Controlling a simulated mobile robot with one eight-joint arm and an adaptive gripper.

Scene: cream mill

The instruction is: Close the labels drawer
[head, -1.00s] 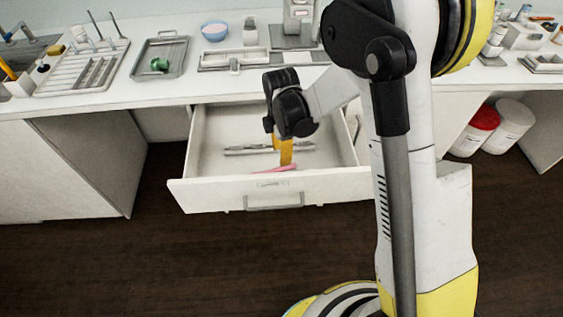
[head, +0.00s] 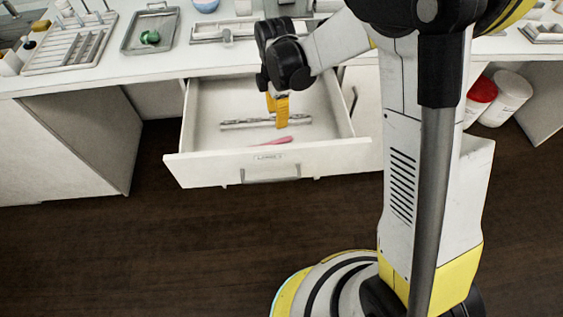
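The labels drawer (head: 268,169) is a white drawer pulled well out from under the counter, with a small label plate and a grey bar handle (head: 270,174) on its front. Inside lie a long metal tool (head: 240,124) and a pink item (head: 277,141). My gripper (head: 279,122) hangs over the drawer's inside, behind its front panel, with its yellow fingers pointing down. It is apart from the handle. I cannot tell whether the fingers are open or touch anything in the drawer.
The white counter (head: 150,70) above holds a drying rack (head: 72,48), a metal tray (head: 128,38) with a green item, and other ware. Red-lidded (head: 480,98) and white (head: 508,95) tubs stand under the counter at right. The dark floor (head: 130,250) before the drawer is clear.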

